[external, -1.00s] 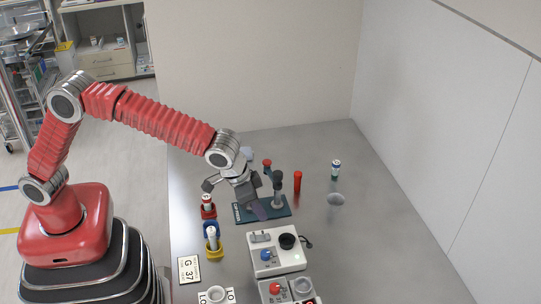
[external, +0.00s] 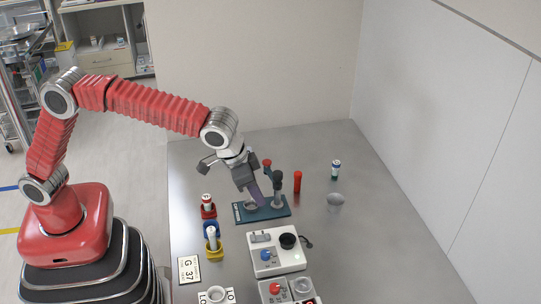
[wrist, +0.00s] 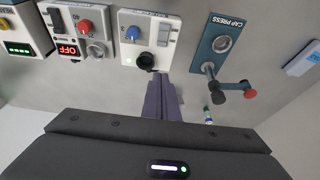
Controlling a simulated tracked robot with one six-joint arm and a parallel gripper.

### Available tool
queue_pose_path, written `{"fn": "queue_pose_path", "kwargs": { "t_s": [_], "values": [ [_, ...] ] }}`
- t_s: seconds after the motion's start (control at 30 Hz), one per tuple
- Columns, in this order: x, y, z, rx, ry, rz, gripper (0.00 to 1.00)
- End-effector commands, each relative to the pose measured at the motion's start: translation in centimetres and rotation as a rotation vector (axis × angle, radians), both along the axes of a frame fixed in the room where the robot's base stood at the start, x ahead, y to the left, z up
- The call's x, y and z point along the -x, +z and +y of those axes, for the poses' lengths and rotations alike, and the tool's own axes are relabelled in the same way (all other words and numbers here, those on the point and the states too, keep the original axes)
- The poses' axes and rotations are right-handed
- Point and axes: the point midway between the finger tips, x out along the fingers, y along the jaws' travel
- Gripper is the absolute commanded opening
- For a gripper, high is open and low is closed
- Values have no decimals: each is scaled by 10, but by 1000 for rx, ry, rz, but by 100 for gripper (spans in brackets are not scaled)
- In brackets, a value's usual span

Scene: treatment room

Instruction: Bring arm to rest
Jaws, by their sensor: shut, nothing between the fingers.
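My gripper (external: 262,203) hangs at the end of the raised red arm, above the teal cap press plate on the metal table. Its purple fingers point down and are shut with nothing between them. They also show together in the wrist view (wrist: 161,97). The cap press (external: 283,212) stands just below and beside the fingers, with its dark-knobbed lever upright; it also shows at the upper right of the wrist view (wrist: 208,45). I cannot tell the exact gap between fingers and press.
A white device with a blue knob (external: 277,264) stands in front of the press. Vials in red (external: 209,212) and yellow (external: 213,250) holders stand to the left. A red tube (external: 297,182), a small vial (external: 335,170) and a grey cup (external: 335,203) stand right.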

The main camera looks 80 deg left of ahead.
Motion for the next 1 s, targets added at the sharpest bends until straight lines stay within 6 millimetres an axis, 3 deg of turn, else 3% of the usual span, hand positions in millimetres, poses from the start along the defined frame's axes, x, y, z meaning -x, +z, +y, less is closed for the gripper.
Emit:
{"fn": "queue_pose_path", "kwargs": {
  "t_s": [0.17,0.27,0.37,0.5,1.0],
  "values": [
    [-1,0,-1,-10,-33,-2,0],
    [8,-16,1,-27,-77,26,0],
    [25,-35,5,-44,-113,66,0],
    [52,-41,17,-54,-153,99,0],
    [155,-17,91,-51,-204,131,0]
  ]
}}
